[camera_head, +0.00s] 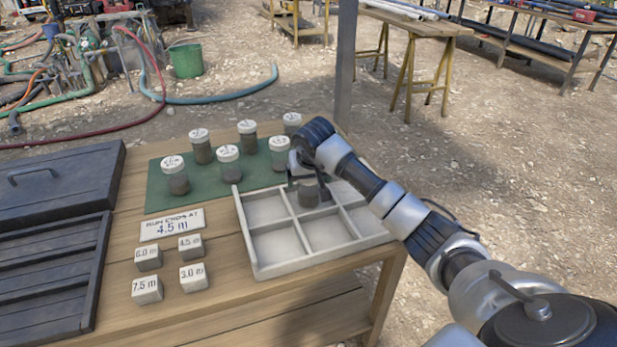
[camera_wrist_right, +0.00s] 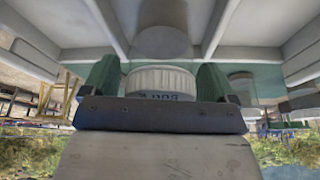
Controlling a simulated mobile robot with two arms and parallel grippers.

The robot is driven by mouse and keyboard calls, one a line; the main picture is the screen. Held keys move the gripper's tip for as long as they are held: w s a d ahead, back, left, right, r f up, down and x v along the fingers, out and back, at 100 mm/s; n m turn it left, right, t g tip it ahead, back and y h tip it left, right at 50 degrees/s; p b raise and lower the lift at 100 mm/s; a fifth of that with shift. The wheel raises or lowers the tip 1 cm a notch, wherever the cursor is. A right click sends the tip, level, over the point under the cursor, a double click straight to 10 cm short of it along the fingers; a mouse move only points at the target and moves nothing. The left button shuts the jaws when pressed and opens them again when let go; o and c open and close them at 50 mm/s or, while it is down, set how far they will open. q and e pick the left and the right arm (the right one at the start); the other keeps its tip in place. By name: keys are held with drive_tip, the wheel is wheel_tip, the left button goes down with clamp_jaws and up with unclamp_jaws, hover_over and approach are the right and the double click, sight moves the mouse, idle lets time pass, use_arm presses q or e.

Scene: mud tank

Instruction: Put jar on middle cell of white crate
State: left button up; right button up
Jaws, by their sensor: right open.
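The white crate (camera_head: 322,260) stands at the table's right front and is split into several cells in two rows. My right gripper (camera_head: 307,187) is pointed down over the far middle cell. A dark jar (camera_head: 308,197) is upright between its fingers, in or just over that cell. In the right wrist view the jar's white lid (camera_wrist_right: 160,80) with dark writing lies between the two green fingers of the gripper (camera_wrist_right: 158,84). The fingers are open around the jar. My left gripper is out of view.
Several white-lidded jars (camera_head: 229,165) stand on a green mat (camera_head: 160,197) behind and left of the crate. A label card (camera_head: 172,225) and several marked blocks (camera_head: 193,277) lie left of it. Dark trays (camera_head: 50,275) fill the left side. The near cells look empty.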

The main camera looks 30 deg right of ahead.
drive_tip(key=shift+r, duration=0.2)
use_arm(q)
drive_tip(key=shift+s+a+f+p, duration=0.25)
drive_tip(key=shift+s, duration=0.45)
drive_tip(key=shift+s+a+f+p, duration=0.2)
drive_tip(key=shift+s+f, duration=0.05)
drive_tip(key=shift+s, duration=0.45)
use_arm(e)
drive_tip(key=v, duration=1.2)
drive_tip(key=shift+s+f, duration=0.1)
